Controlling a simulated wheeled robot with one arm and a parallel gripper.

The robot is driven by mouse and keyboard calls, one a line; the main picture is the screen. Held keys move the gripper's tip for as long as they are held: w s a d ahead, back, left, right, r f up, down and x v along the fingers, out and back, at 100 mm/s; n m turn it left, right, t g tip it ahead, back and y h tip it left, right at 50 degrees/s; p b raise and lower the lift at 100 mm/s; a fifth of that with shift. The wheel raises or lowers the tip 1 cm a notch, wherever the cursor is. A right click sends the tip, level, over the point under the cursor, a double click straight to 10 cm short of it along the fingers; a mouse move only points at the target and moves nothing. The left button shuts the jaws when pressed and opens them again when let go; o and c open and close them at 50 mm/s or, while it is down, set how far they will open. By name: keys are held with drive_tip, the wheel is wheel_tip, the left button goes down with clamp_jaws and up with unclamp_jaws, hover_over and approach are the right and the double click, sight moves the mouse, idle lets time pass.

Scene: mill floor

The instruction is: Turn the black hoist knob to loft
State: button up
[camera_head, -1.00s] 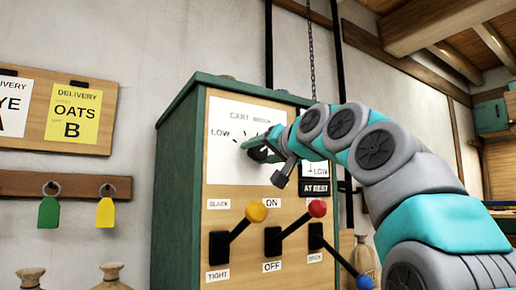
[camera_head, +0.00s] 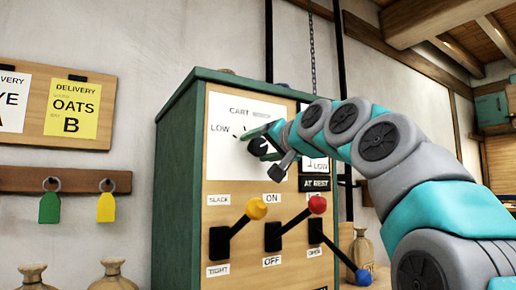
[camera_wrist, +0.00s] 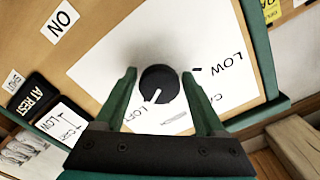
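The black hoist knob (camera_wrist: 158,83) sits on a white card on the panel; it also shows in the head view (camera_head: 257,147). Its white pointer line aims down-left in the wrist view, towards the partly hidden word LOFT (camera_wrist: 138,115). The word LOW (camera_wrist: 228,64) is on the other side, near a black tick. My gripper (camera_wrist: 158,76) is open, with one green finger on each side of the knob and small gaps visible; it also shows at the knob in the head view (camera_head: 262,145). I cannot tell whether a finger touches the knob.
The green cabinet (camera_head: 178,180) carries levers with yellow (camera_head: 256,209), red (camera_head: 317,205) and blue (camera_head: 363,278) balls below the knob. The AT REST sign (camera_head: 315,184) is beside my arm. Sacks (camera_head: 112,275) stand at lower left; tags hang on the left wall.

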drive_tip(key=shift+o, duration=0.8)
drive_tip(key=v, duration=0.7)
drive_tip(key=shift+s+d+b, duration=0.25)
drive_tip(key=shift+s+b, duration=0.05)
drive_tip(key=shift+b, duration=0.15)
